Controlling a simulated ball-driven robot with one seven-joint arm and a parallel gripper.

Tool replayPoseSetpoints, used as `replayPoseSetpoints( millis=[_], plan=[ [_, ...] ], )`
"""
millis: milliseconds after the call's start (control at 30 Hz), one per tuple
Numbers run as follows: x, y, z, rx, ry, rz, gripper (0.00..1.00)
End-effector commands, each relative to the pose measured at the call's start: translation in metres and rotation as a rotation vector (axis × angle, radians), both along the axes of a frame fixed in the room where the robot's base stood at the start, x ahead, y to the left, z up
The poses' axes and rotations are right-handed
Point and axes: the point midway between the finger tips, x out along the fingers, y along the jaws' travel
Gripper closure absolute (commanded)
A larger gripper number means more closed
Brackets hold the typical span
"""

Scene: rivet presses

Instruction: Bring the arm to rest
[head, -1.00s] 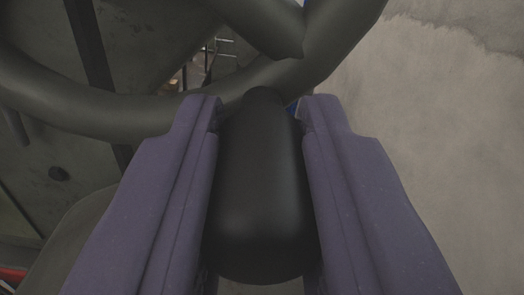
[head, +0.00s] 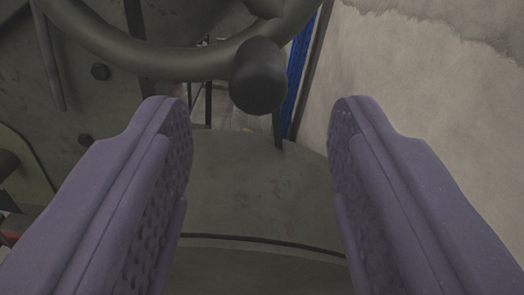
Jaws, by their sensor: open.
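My gripper (head: 262,150) is open and empty, its two purple fingers wide apart at the left and right of the head view. A black knob-shaped handle (head: 258,76) stands beyond the fingertips, above the gap between them in the picture and apart from both. It sits at the rim of a dark handwheel (head: 165,62), which curves across the top of the view. The top of the wheel is cut off by the frame.
A dark, worn machine body (head: 255,190) with a curved edge lies below the wheel, seen between the fingers. A bolted metal plate (head: 85,85) is at the left. A blue panel (head: 299,65) stands behind the handle. Pale grey concrete (head: 430,90) fills the right.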

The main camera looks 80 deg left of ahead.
Motion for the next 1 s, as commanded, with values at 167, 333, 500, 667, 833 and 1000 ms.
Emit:
replayPoseSetpoints(
  millis=[167,333,500,667,833,1000],
  plan=[
    [-0.001,-0.007,0.000,0.001,0.001,0.001,0.49],
    [-0.001,-0.006,0.000,0.001,0.001,0.001,0.49],
    [-0.002,-0.006,0.001,-0.003,0.001,0.001,0.49],
    [-0.017,0.010,0.017,-0.117,0.050,-0.022,0.49],
    [-0.052,0.020,0.055,-0.387,0.167,-0.206,0.49],
    [-0.102,-0.030,0.122,-0.544,0.261,-0.648,0.49]
  ],
)
